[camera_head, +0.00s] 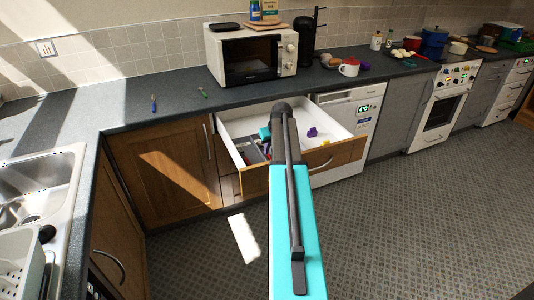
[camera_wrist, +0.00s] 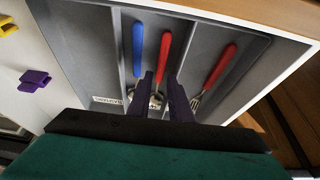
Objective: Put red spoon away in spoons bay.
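The red spoon (camera_wrist: 165,48) lies in the middle bay of a grey cutlery tray (camera_wrist: 84,45), its red handle away from me and its metal end near my fingers. A blue-handled utensil (camera_wrist: 138,45) lies beside it in the same bay. A red-handled fork (camera_wrist: 219,66) lies in the bay to the right. My gripper (camera_wrist: 161,76) is open, with its two dark fingers apart on either side of the spoon. A small white label (camera_wrist: 107,100) sits at the left bay's near end; I cannot read it surely. The left bay looks empty.
The tray is in an open white drawer (camera_head: 243,122) with a wooden front. A purple piece (camera_wrist: 34,80) and a yellow piece (camera_wrist: 7,27) lie left of the tray.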

